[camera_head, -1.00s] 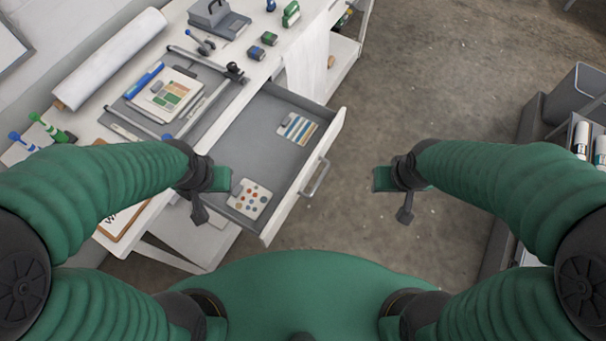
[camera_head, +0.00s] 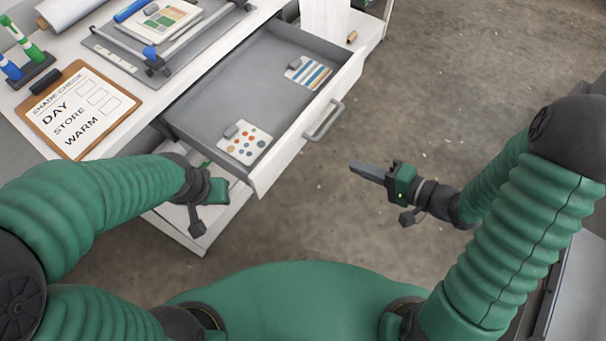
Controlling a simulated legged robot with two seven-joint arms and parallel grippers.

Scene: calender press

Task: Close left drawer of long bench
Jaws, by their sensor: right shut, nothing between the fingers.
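The drawer (camera_head: 212,103) of the white long bench (camera_head: 150,128) stands pulled out, with a grey inside and a white front (camera_head: 298,138). A grey bar handle (camera_head: 323,121) sits on that front. A dotted card (camera_head: 245,143) and a striped card (camera_head: 308,72) lie in the drawer. My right gripper (camera_head: 356,168) is shut and empty, to the right of the handle and apart from it, pointing left. My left gripper (camera_head: 212,188) is beside the drawer's near corner, below the bench top; its fingers are not clear to see.
A clipboard (camera_head: 80,108) with a written sheet, a marker holder (camera_head: 33,68) and a paper trimmer (camera_head: 160,62) with papers are on the bench top. The concrete floor right of the drawer is clear.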

